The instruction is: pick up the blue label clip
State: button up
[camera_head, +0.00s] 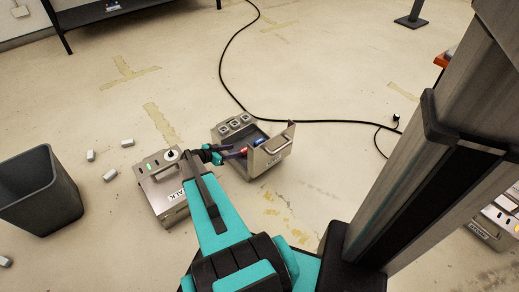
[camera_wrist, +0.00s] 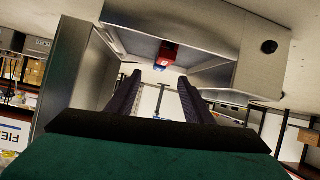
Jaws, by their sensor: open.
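A small blue item (camera_head: 259,141), which looks like the blue label clip, sits inside the open metal box (camera_head: 276,151). In the wrist view a small blue item (camera_wrist: 159,68) shows just beyond the fingertips, below a red piece. The red piece (camera_wrist: 167,52) is also inside the box. My gripper (camera_head: 238,154) reaches in at the left side of the box opening. In the wrist view my gripper (camera_wrist: 160,77) has its two dark fingers apart with nothing between them. Exact contact with the box walls cannot be told.
Another metal box (camera_head: 158,183) with a green light stands just left, under my arm. A dark bin (camera_head: 40,195) and several small white blocks (camera_head: 109,174) are further left. A black cable (camera_head: 222,70) crosses the floor behind. The floor beyond is mostly clear.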

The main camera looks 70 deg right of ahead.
jog(key=m+b, duration=0.1)
jog(key=b, duration=0.1)
send_near(257, 142)
jog(key=shift+w+a+h, duration=0.3)
jog(key=shift+w+a, duration=0.35)
jog(key=shift+a, duration=0.35)
jog(key=shift+s+d+r+g, duration=0.1)
jog(key=shift+d+r+g, duration=0.05)
jog(key=shift+g, duration=0.15)
jog(key=b+x, duration=0.1)
jog(key=x, duration=0.6)
jog(key=shift+d+f+b, duration=0.1)
jog(key=shift+f+b, duration=0.1)
jog(key=shift+b, duration=0.15)
jog(key=shift+s+d+f, duration=0.15)
jog(key=shift+s+d, duration=0.2)
jog(key=shift+d, duration=0.15)
